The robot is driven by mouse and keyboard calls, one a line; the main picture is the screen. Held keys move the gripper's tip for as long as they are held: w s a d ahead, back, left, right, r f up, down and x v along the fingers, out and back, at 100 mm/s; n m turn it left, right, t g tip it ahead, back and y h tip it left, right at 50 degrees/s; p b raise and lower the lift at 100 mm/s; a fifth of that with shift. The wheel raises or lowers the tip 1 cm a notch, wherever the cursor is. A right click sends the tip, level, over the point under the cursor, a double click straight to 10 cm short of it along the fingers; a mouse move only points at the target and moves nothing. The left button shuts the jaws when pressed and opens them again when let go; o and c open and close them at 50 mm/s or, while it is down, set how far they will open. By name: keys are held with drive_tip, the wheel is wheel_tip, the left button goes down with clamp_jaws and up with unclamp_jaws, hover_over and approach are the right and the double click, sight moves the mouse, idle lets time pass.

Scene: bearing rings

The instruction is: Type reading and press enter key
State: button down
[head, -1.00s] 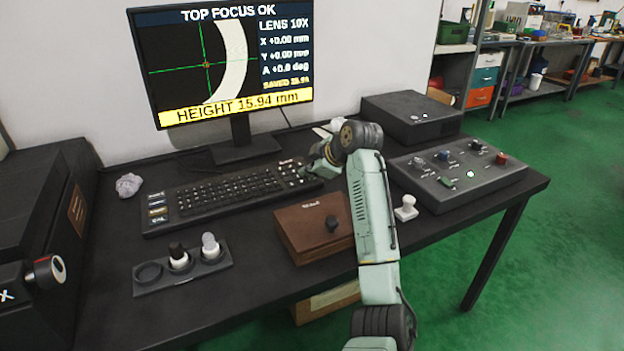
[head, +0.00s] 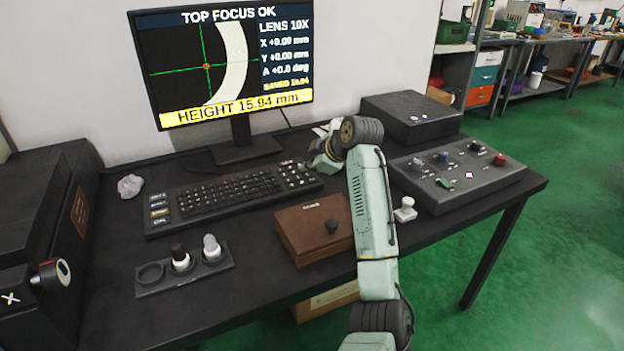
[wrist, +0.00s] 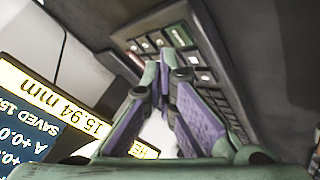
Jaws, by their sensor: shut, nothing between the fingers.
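The monitor (head: 232,60) stands at the back and reads "HEIGHT 15.94 mm" on its yellow bar, with "TOP FOCUS OK" above. The black keyboard (head: 225,200) lies in front of it. My gripper (head: 316,164) is at the keyboard's right end, partly hidden by my wrist in the head view. In the wrist view my gripper (wrist: 163,75) has its fingertips together and empty, by the rows of keys on the keyboard (wrist: 235,95). I cannot tell whether the fingertips touch a key. The monitor (wrist: 60,110) also shows there, upside down.
A brown box (head: 300,238) with a black knob sits in front of the keyboard. A knob panel (head: 462,185) and a dark box (head: 410,112) are at the right. A holder (head: 150,288) with small round pieces and crumpled paper (head: 130,186) are at the left.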

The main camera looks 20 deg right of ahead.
sight(310, 181)
wheel_tip(310, 181, up, 5)
drive_tip(key=p, duration=0.3)
drive_tip(key=shift+f, duration=0.15)
idle(0.5)
